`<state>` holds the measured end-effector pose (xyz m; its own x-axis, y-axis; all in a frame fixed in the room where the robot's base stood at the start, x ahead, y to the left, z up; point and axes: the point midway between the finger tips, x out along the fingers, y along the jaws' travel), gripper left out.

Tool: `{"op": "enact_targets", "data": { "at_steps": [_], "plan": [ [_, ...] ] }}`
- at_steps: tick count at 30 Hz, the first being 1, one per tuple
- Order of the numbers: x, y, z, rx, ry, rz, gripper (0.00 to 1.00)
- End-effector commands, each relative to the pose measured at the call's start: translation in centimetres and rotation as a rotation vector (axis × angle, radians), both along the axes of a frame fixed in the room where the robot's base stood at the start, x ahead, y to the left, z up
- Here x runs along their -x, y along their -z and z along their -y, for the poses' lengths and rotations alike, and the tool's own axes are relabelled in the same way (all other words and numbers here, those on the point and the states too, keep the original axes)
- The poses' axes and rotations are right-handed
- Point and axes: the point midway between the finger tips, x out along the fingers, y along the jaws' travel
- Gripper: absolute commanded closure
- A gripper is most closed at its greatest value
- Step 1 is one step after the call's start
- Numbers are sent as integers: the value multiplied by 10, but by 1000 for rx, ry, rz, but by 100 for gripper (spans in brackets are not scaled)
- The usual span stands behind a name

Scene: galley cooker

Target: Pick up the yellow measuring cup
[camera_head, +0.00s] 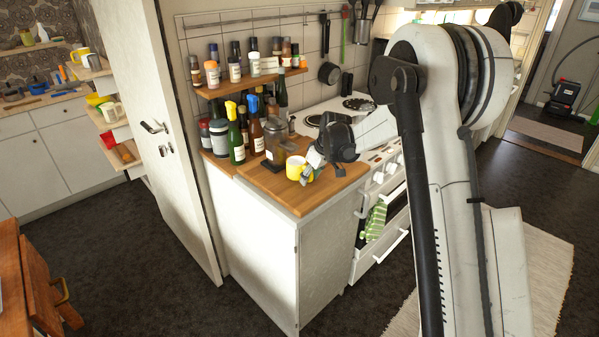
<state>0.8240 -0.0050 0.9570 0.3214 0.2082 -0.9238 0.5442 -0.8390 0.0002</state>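The yellow measuring cup (295,166) appears to be the small yellow vessel near the front edge of the wooden worktop (298,198), left of the cooker. My gripper (308,176) is right at the cup's right side, with its fingers pointing down and left. The fingers overlap part of the cup in the picture. I cannot tell whether they touch it or how far apart they are. The cup seems upright on the worktop.
A dark coffee maker or grinder (275,145) stands just behind and left of the cup. Several bottles (236,135) line the wall side, under a shelf (250,82) holding more bottles. The cooker (345,108) is to the right. The worktop's front corner is clear.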

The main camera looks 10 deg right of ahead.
Motion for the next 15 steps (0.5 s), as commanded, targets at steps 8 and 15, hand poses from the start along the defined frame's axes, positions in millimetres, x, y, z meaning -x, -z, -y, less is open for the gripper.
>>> {"op": "enact_targets", "data": {
  "at_steps": [8, 15],
  "plan": [
    [0, 0, 0, 0, 0, 0, 96],
    [0, -1, 0, 0, 0, 0, 100]
  ]
}}
